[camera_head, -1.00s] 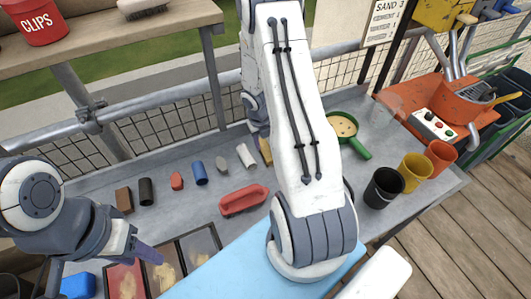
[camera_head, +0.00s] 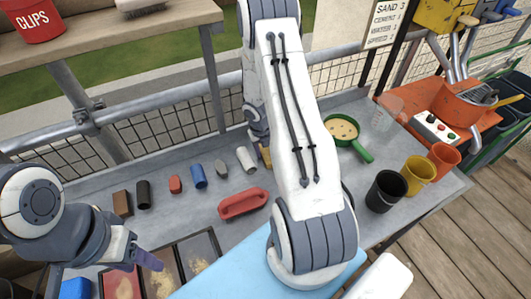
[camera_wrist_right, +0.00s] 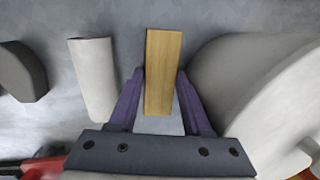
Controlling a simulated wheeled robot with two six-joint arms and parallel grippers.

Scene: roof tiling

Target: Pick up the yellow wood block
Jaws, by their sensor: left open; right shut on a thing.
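The yellow wood block (camera_wrist_right: 164,62) is a plain tan bar. In the right wrist view it stands between the two purple fingers of my right gripper (camera_wrist_right: 161,78), which are shut on it. Its upper end reaches past the fingertips. In the head view only a small part of the block (camera_head: 266,157) shows beside my right arm, which hides the right gripper. My left gripper (camera_head: 149,261) is open and empty over the front-left trays, far from the block.
A blue cylinder (camera_head: 198,176), a grey piece (camera_head: 221,169) and a red float (camera_head: 243,203) lie on the grey bench. Black (camera_head: 385,191) and yellow cups (camera_head: 416,174) stand at right. A mesh rail runs behind.

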